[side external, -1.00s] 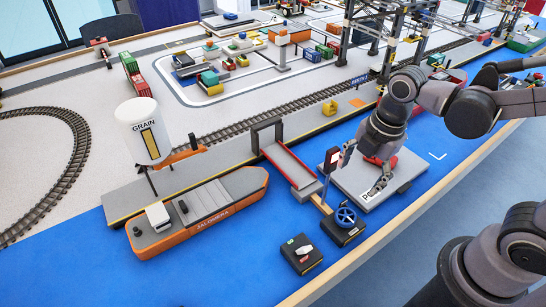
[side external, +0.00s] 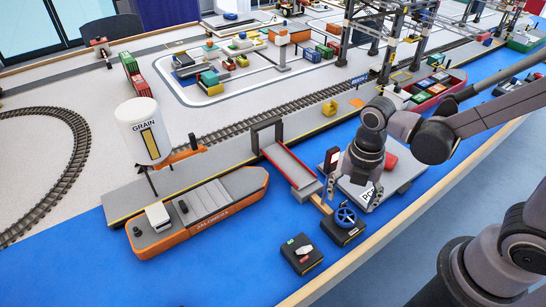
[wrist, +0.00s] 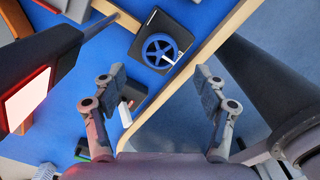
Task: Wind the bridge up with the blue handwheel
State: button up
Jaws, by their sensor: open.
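The blue handwheel (side external: 345,216) sits on a black box (side external: 343,235) near the table's front edge. In the wrist view the blue handwheel (wrist: 158,48) is ahead of the fingers, with a pale handle at its lower right. My gripper (side external: 351,194) is open and empty, above and just behind the wheel, apart from it. In the wrist view my gripper's two fingers (wrist: 157,84) are spread wide. The bridge (side external: 288,165), a red-edged grey deck, runs from a dark frame at the quay to a grey block at its near end.
A second black box (side external: 302,254) with a red and white lever stands left of the wheel. A dark post (side external: 331,160) stands close to my gripper. An orange ship (side external: 200,212) lies left.

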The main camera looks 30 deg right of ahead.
aim_at(346, 215)
jog(key=shift+f, duration=2.95)
jog(key=c, duration=1.2)
